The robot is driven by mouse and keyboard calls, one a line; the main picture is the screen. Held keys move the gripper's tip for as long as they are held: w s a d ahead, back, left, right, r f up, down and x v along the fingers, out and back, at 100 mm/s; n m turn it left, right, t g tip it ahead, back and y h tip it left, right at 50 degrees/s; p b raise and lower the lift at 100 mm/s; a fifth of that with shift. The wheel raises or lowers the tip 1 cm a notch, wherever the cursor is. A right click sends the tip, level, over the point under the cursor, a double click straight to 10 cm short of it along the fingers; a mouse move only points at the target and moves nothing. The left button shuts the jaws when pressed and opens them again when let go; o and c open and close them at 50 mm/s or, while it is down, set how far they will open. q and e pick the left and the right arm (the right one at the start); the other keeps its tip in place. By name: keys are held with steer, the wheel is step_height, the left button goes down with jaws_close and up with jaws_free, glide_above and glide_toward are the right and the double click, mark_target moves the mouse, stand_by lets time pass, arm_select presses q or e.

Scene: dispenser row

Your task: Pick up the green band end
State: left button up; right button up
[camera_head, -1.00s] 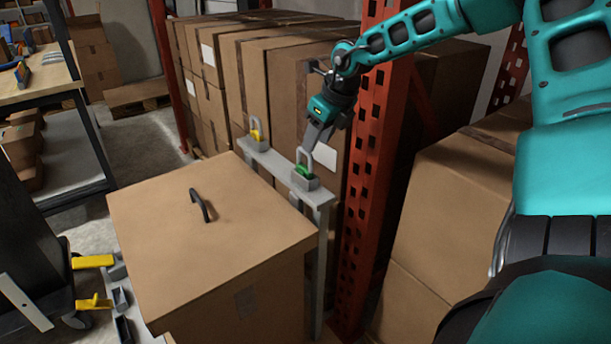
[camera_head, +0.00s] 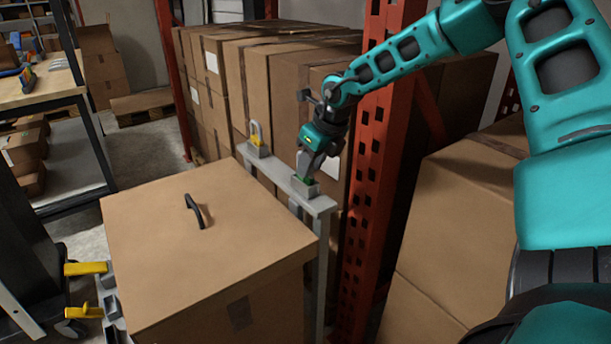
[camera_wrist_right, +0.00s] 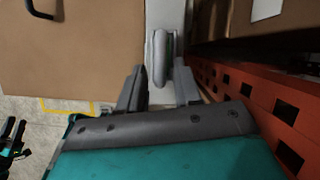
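The green band end (camera_head: 306,181) sits in a grey holder on the grey rail, mostly covered by my right gripper in the head view. In the right wrist view a thin strip of green (camera_wrist_right: 170,46) shows beside an upright grey loop (camera_wrist_right: 159,58). My right gripper (camera_head: 308,170) is at the holder from above. In the wrist view its two fingers (camera_wrist_right: 157,90) are apart, one on each side of the loop, with gaps visible. I cannot see whether anything touches. My left gripper is not seen in the head view.
A yellow band end (camera_head: 257,141) with a grey loop stands farther along the rail (camera_head: 283,180). A large box (camera_head: 200,260) with a black handle is left of the rail. A red rack post (camera_head: 375,160) stands close on the right, with stacked cartons (camera_head: 285,80) behind.

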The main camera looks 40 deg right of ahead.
jaws_close()
stand_by(0.3)
